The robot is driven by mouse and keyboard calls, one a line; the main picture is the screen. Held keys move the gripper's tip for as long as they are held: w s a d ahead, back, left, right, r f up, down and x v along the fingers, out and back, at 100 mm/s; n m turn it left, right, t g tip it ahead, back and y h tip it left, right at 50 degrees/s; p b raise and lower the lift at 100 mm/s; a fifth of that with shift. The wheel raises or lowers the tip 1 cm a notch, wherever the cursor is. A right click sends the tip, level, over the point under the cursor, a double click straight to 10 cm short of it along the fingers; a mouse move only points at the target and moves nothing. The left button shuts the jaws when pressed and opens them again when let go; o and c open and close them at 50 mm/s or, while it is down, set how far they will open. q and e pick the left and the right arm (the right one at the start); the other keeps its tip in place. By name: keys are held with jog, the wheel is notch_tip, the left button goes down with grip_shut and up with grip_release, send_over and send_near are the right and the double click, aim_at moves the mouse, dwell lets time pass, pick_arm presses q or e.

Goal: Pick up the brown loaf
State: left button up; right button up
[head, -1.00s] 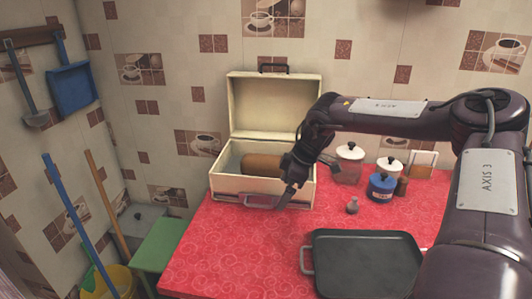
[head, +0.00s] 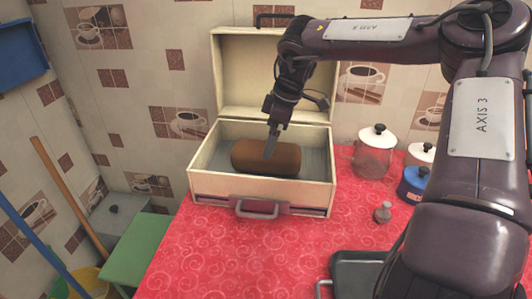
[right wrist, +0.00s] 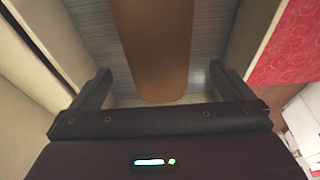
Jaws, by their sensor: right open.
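The brown loaf (head: 266,158) lies lengthwise left to right on the floor of the open cream bread box (head: 262,188). My right gripper (head: 270,149) points down over the middle of the loaf, and its finger covers a small part of it. In the right wrist view the loaf (right wrist: 154,45) runs down the middle between the two spread fingers of the gripper (right wrist: 157,88). The fingers stand apart from it on both sides, with nothing held. My left gripper is in neither current view.
The box lid stands raised behind. Glass jar (head: 375,150), blue canister (head: 414,183) and a small shaker (head: 382,212) stand right of the box. A dark tray (head: 358,268) lies at front right. The red counter (head: 225,250) is clear in front of the box.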

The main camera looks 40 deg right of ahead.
jog(key=shift+w+f, duration=0.15)
jog(key=shift+f, duration=0.05)
jog(key=shift+x, duration=0.85)
jog(key=x, duration=0.5)
jog(key=shift+d+f, duration=0.1)
jog(key=shift+f, duration=0.2)
pick_arm(q)
jog(key=shift+w+d+r, duration=0.15)
jog(key=shift+w+r, duration=0.05)
jog(key=shift+r, duration=0.25)
jog(key=shift+w+d+r, duration=0.15)
jog(key=shift+w+r, duration=0.05)
jog(key=shift+r, duration=0.2)
pick_arm(e)
jog(key=shift+w+r, duration=0.1)
jog(key=c, duration=1.3)
